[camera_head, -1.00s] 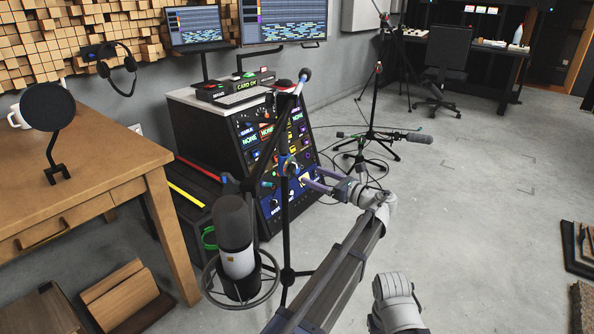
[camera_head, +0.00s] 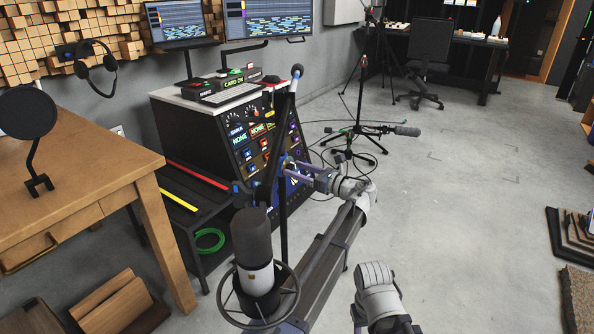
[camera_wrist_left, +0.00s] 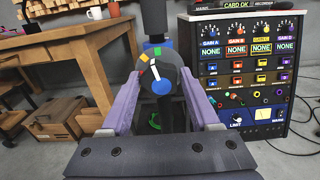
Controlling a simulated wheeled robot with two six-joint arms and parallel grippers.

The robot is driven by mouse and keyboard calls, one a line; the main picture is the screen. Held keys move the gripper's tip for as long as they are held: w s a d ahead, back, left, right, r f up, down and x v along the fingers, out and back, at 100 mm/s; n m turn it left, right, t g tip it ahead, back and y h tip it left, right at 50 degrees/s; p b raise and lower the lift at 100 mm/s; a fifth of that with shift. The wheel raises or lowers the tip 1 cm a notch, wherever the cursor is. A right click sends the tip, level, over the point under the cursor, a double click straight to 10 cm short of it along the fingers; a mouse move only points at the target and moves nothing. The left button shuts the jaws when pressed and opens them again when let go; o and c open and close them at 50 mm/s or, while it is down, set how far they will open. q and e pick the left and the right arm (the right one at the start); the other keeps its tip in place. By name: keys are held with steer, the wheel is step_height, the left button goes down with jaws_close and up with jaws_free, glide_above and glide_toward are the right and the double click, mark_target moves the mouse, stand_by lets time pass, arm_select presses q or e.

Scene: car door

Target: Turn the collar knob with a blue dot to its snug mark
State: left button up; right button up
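The collar knob (camera_wrist_left: 167,73) is a dark round knob on a stand's upright pole. It has a large blue dot (camera_wrist_left: 161,87) on its face and a white line running up and left from it. Green, yellow and red marks sit around its upper left edge; I cannot tell which is the snug mark. My left gripper (camera_head: 290,166) reaches the stand's collar in the head view. In the left wrist view its two purple fingers (camera_wrist_left: 160,88) stand apart, one on each side of the knob. I cannot tell whether they touch it. My right gripper is not in view.
A large microphone (camera_head: 254,258) in a ring mount stands in front of the pole. Behind is a console rack (camera_head: 240,150) with knobs and displays. A wooden table (camera_head: 95,185) is at the left. Another microphone stand (camera_head: 358,125) with cables is behind.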

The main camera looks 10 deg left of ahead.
arm_select(q)
jaws_close()
steer(key=n, duration=0.5)
stand_by(0.3)
steer(key=shift+o, duration=2.2)
jaws_free()
